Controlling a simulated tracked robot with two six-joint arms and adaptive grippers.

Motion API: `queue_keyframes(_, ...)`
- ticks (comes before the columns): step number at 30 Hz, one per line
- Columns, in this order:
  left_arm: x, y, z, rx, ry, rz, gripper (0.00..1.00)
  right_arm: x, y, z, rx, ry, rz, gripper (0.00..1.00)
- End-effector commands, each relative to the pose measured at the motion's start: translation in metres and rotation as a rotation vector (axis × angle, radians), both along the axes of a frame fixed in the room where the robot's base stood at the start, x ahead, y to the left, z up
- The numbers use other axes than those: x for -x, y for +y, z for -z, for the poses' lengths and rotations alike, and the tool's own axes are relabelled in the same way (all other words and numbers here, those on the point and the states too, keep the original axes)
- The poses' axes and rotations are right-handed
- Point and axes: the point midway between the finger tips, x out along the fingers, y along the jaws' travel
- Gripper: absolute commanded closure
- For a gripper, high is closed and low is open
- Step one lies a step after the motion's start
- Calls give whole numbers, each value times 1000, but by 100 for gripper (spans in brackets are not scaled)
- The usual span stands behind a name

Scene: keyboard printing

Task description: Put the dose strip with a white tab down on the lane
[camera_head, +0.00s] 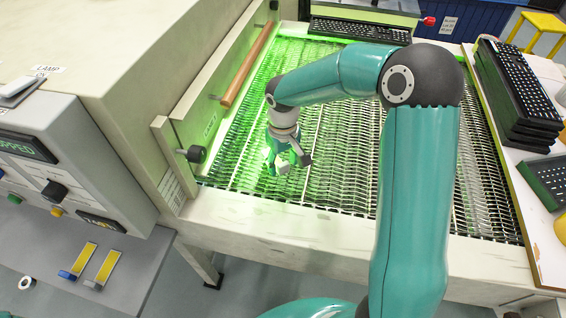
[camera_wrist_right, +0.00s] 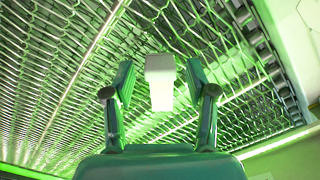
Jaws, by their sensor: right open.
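The dose strip with a white tab (camera_wrist_right: 161,68) shows in the right wrist view, over the wire-mesh lane (camera_wrist_right: 60,75), with its pale yellow body below the tab. It is between the two fingers of my right gripper (camera_wrist_right: 160,80), with a gap on each side. That gripper is open. In the head view my right gripper (camera_head: 281,160) points down just above the green-lit mesh lane (camera_head: 340,150), near its left front part. The strip is too small there to tell whether it lies flat. My left gripper is not in view.
A blue-tabbed strip (camera_head: 84,257) and a grey-tabbed strip (camera_head: 107,268) lie on the grey shelf at lower left. A lamp housing with a wooden bar (camera_head: 250,63) borders the lane's left. Stacked keyboards (camera_head: 515,85) stand at right; another keyboard (camera_head: 360,30) lies at the far end.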

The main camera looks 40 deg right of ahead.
Motion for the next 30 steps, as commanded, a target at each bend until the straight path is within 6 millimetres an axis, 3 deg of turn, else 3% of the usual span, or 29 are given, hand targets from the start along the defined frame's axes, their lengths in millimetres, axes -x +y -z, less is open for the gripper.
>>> queue_keyframes(15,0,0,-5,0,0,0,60,-1,0,-96,0,-5,-1,43)
queue_keyframes(21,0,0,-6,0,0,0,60,0,0,-111,0,-1,-2,43)
queue_keyframes(30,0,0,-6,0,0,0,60,0,1,-112,0,-1,-2,43)
